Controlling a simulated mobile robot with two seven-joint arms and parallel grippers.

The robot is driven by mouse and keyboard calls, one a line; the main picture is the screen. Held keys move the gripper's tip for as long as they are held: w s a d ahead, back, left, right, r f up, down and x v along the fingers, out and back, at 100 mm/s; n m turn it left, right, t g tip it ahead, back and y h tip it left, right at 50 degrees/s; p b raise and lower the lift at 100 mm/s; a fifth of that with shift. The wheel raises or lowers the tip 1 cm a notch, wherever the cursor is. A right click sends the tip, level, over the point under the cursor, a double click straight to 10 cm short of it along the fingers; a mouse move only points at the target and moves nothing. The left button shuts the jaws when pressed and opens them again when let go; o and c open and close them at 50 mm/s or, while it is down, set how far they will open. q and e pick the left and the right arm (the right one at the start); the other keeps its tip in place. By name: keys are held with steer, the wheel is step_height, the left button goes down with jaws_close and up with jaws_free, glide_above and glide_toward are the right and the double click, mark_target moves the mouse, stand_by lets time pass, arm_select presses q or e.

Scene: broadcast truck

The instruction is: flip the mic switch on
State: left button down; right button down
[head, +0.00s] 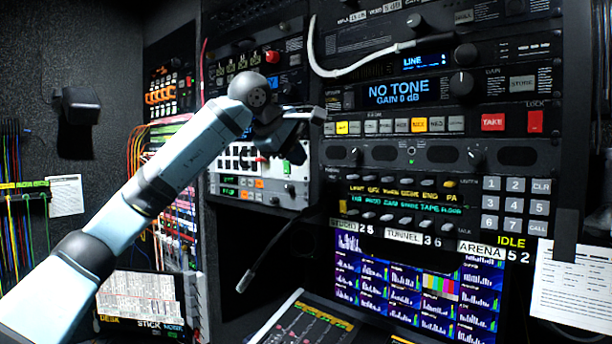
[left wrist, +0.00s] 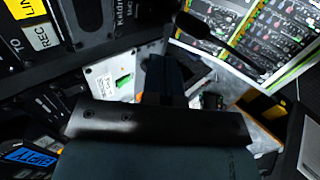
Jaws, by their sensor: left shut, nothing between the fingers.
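My left arm reaches in from the left, with its left gripper (head: 300,133) in front of the equipment rack. The gripper is shut and empty; its dark fingers (left wrist: 166,82) also show in the left wrist view. Behind it is a white panel (head: 312,156) with several dark switches, partly hidden by the arm. In the left wrist view the white panel (left wrist: 104,72) carries a small green part (left wrist: 124,80), close to the left of the fingers. I cannot read a mic label on any switch, and contact with the panel cannot be told. My right gripper is not in view.
An audio unit with a "NO TONE" display (head: 400,92) stands right of the gripper. Below it are an intercom panel (head: 400,205) and a meter screen (head: 420,290). A black gooseneck (head: 264,262) rises below the gripper. A white cable (head: 365,65) hangs above right.

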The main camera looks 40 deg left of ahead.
arm_select(q)
steer(key=w+d+f+g+h, duration=0.3)
steer(key=d+f+h, duration=0.6)
steer(key=d+f, duration=0.95)
steer(key=s+d+f+n+g+h, duration=0.1)
steer(key=s+d+f+n+h, duration=0.2)
steer(key=d+f+n+h, duration=0.3)
steer(key=s+d+f+n+g+h, duration=0.1)
steer(key=s+d+f+n+h, duration=0.25)
steer(key=d+f, duration=0.35)
steer(key=s+a+f+n+t+y, duration=0.2)
steer(key=s+f+n+t+y, duration=0.15)
steer(key=f+n, duration=0.55)
steer(key=s+a+f+n+t+y, duration=0.1)
steer(key=s+f+n+t+y, duration=0.15)
steer(key=f+n+t, duration=0.6)
steer(key=s+a+f+n+t+y, duration=0.1)
steer(key=s+a+f+n+y, duration=0.2)
steer(key=f+n, duration=0.65)
steer(key=s+a+f+n+g+y, duration=0.1)
steer(key=s+f+n+g+y, duration=0.5)
steer(key=s+f+n, duration=0.9)
steer(key=s+f+y, duration=0.1)
steer(key=s, duration=0.3)
